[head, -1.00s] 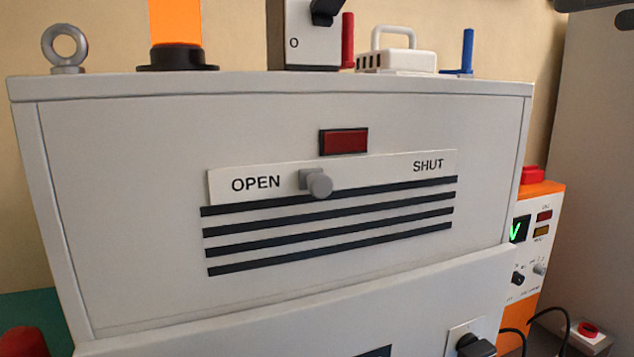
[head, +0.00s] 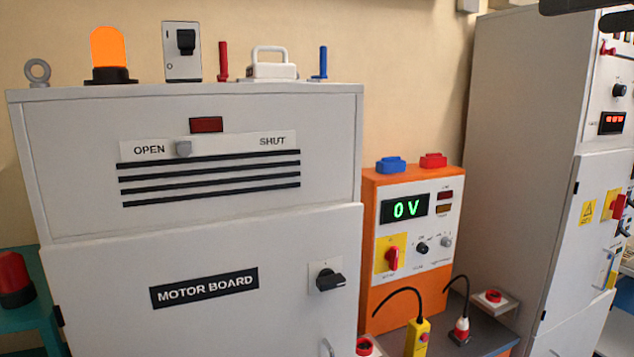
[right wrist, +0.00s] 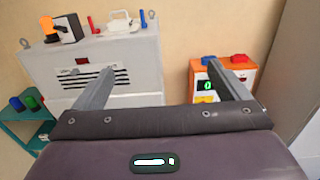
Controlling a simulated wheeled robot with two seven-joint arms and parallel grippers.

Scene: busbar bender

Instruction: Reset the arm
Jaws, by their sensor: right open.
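My right gripper (right wrist: 166,67) is open and empty in the right wrist view. Its two grey fingers stand wide apart, pointing toward the grey motor board cabinet and the orange voltage unit, with no contact seen. In the head view only dark parts that look like my right gripper (head: 588,6) show at the top right corner, cut by the edge. My left gripper is in neither view.
The motor board cabinet (head: 205,310) carries an orange lamp (head: 108,50), its slider at OPEN. The orange unit (head: 372,230) reads 0 V. A tall grey cabinet (head: 510,150) stands right. A teal table (head: 25,330) is left.

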